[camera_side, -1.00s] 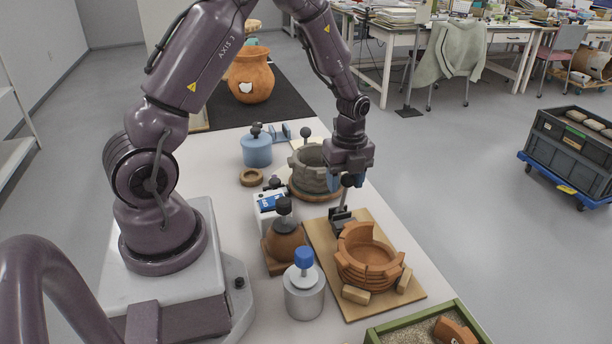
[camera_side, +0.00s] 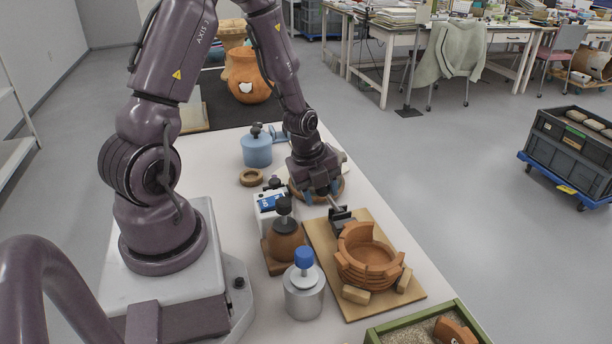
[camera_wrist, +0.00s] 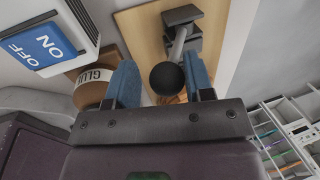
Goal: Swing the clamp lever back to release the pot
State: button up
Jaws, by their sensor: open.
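The terracotta pot (camera_side: 368,262), built of sherds with a stepped broken rim, stands on a wooden board (camera_side: 415,292) between small wooden blocks. The dark clamp (camera_side: 342,219) sits at the pot's far side. In the wrist view the lever's black ball knob (camera_wrist: 167,78) lies between the two blue fingers of my gripper (camera_wrist: 160,82), which are apart. Whether either finger touches the knob is unclear. The clamp (camera_wrist: 184,30) is at the top of that view.
A glue pot (camera_side: 285,240), a white switch box (camera_side: 270,205) and a metal jar with a blue top (camera_side: 304,290) stand left of the board. A turntable (camera_side: 338,190) is mostly hidden behind my gripper. A green sand tray (camera_side: 385,338) is at the front.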

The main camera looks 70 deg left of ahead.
jog(key=shift+s+f+t, duration=0.4)
jog(key=shift+s+f, duration=0.15)
jog(key=shift+s, duration=0.15)
jog(key=shift+v, duration=2.7)
jog(key=shift+r, duration=0.15)
jog(key=s+d+r+n+t, duration=0.1)
jog(key=s+d+r+n, duration=0.2)
jog(key=d+r+n, duration=0.3)
jog(key=s+d+r+n+t, duration=0.1)
jog(key=s+d+r+n, duration=0.2)
jog(key=d+r+n, duration=0.4)
notch_tip(320, 180, up, 9)
jog(key=n, duration=0.5)
jog(key=shift+s+d, duration=0.2)
jog(key=shift+s, duration=0.2)
